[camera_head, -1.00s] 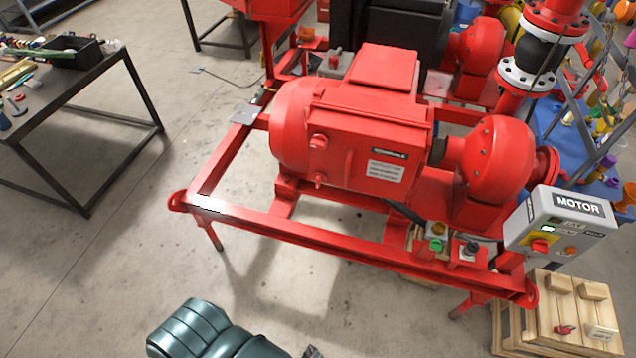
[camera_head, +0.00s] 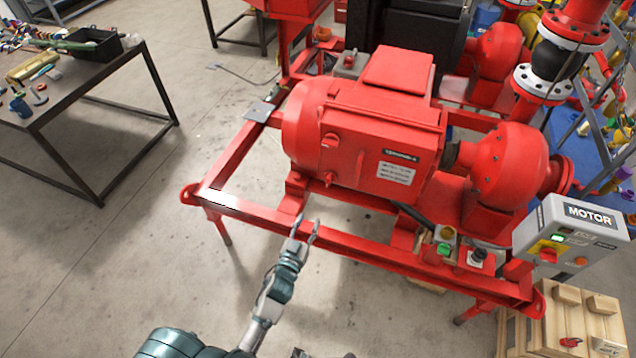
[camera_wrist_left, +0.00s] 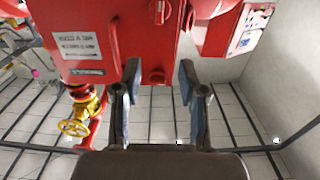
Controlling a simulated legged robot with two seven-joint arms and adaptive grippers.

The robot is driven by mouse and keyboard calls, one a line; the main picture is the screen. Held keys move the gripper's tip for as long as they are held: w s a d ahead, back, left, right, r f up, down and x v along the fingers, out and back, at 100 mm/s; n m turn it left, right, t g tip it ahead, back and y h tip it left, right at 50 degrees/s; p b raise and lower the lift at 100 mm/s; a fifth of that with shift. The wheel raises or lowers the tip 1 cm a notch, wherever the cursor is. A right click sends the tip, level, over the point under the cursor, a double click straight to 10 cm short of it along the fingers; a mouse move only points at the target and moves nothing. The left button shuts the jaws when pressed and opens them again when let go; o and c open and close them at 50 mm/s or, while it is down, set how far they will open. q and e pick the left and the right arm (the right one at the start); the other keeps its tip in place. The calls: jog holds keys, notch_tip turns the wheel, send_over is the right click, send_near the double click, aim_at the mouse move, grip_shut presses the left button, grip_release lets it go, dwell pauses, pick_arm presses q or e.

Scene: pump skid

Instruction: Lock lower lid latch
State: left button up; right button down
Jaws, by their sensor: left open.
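The red motor housing (camera_head: 375,150) has two small red latches on its near face. The lower lid latch (camera_head: 328,178) sits below the upper latch (camera_head: 331,141). In the left wrist view, which appears upside down, the lower latch (camera_wrist_left: 159,12) is at the top edge and the upper latch (camera_wrist_left: 157,77) shows between the fingers. My left gripper (camera_head: 306,224) is open and empty, in front of and below the latches, apart from them. Its two fingers also show in the left wrist view (camera_wrist_left: 159,88). My right gripper is not seen.
The red skid frame's front rail (camera_head: 350,245) runs beneath my left gripper. A grey motor control box (camera_head: 570,232) stands at the right, above a wooden crate (camera_head: 575,325). A dark table (camera_head: 75,95) with tools is at the left. The floor between is clear.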

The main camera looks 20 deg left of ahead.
aim_at(328, 180)
pick_arm(q)
jog(key=w, duration=1.7)
jog(key=shift+d+f+p, duration=0.1)
jog(key=shift+d+p, duration=0.25)
jog(key=shift+p, duration=0.05)
grip_shut()
